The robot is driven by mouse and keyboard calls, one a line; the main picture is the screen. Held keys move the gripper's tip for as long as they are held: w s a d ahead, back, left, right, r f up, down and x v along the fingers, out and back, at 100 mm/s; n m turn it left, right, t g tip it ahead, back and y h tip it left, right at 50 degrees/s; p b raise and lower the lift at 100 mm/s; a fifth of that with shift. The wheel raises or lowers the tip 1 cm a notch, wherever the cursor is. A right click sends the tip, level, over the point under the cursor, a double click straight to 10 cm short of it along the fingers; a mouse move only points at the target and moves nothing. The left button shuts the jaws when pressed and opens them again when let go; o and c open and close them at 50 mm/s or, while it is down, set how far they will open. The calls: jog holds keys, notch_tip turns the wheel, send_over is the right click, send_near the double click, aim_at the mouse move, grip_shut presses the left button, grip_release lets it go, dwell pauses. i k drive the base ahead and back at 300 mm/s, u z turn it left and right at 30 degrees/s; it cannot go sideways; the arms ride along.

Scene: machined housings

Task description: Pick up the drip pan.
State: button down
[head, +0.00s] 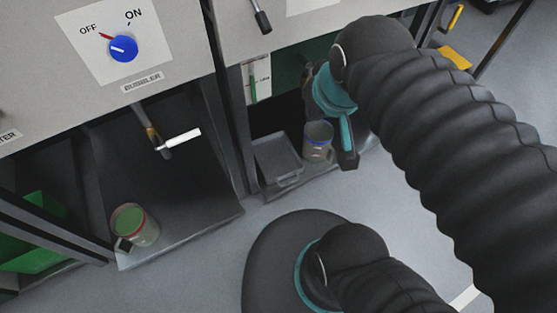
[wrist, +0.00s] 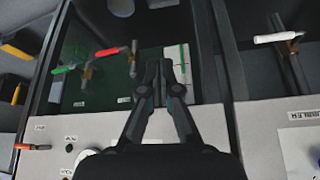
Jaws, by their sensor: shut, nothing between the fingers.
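A shallow grey tray, which looks like the drip pan (head: 278,160), lies on the floor of the middle bay in the head view. Its short handle points toward the front. My gripper (wrist: 158,68) is shut and empty in the wrist view, in front of the bay's dark green interior. In the head view my arm reaches in from the right and its wrist is at the bay's opening, right of and above the pan. The fingertips are hard to make out there. I cannot surely identify the pan in the wrist view.
A grey mug (head: 318,142) stands right beside the pan. A dark post separates the bays. Red-handled (wrist: 108,52) and green-handled (wrist: 64,69) valves show in the wrist view.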

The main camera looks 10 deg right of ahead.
aim_at(276, 158)
jog(key=z, duration=1.9)
jog(key=k, duration=1.2)
jog(key=u, duration=1.7)
